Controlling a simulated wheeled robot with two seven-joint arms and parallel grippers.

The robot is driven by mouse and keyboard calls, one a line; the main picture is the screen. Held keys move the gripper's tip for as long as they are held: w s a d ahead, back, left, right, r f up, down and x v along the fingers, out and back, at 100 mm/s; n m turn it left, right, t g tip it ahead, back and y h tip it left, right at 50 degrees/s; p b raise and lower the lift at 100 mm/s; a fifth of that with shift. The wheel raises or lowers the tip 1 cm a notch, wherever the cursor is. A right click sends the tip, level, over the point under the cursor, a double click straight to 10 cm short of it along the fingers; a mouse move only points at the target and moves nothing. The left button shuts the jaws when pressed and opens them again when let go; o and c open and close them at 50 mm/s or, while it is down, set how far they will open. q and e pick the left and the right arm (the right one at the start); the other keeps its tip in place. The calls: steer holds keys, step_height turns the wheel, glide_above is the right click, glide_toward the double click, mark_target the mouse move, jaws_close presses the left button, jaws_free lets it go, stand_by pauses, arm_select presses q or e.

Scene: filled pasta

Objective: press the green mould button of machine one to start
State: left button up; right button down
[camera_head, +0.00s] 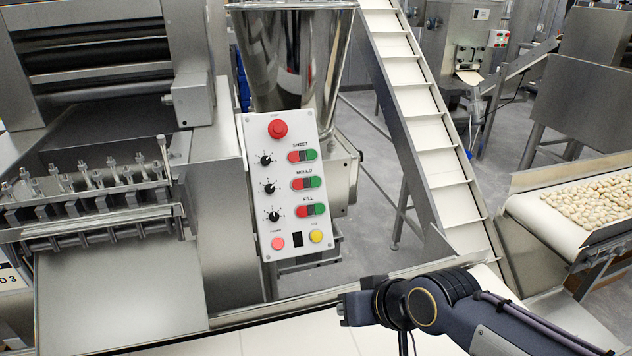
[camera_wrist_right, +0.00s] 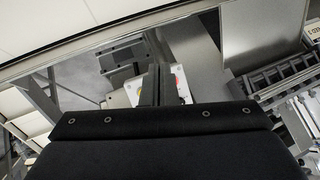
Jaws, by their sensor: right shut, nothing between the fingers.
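The white control panel (camera_head: 283,226) of the machine shows tilted in the head view. Its MOULD row has a red and a green half, and the green mould button (camera_head: 315,182) is on the right half, between the SHEET row and the FILL row. My right gripper (camera_head: 343,309) is shut and empty, below and to the right of the panel and apart from it. In the right wrist view the shut fingers (camera_wrist_right: 156,82) point towards the panel (camera_wrist_right: 135,92), which is mostly hidden behind them. My left gripper is not in view.
A steel hopper (camera_head: 293,60) stands behind the panel, and a cleated conveyor (camera_head: 425,120) rises at its right. Rollers and metal fittings (camera_head: 90,200) are at the left. A belt with pasta pieces (camera_head: 590,200) is at the far right. The space before the panel looks clear.

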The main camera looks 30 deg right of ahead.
mark_target(316, 181)
steer(key=w+d+r+t, duration=0.3)
steer(key=w, duration=0.4)
steer(key=w+d+r+n+t+y, duration=0.1)
steer(key=w+d+r+t, duration=0.2)
steer(key=w, duration=0.4)
steer(key=w+d+r+n+t+y, duration=0.1)
steer(key=w+d+r+t, duration=0.2)
steer(key=w, duration=0.5)
steer(key=shift+d+r+t, duration=0.15)
steer(key=shift+d+t, duration=0.5)
steer(key=shift+t, duration=0.35)
steer(key=shift+w+d+f+b, duration=0.35)
steer(key=shift+w+f, duration=0.4)
steer(key=shift+w, duration=0.45)
steer(key=shift+w+d+f+b, duration=0.25)
steer(key=shift+w+f+b, duration=0.25)
steer(key=shift+w+f, duration=0.55)
steer(key=shift+w+d+f+b, duration=0.3)
steer(key=shift+w+f+b, duration=0.15)
steer(key=shift+w, duration=0.95)
steer(key=shift+f, duration=0.15)
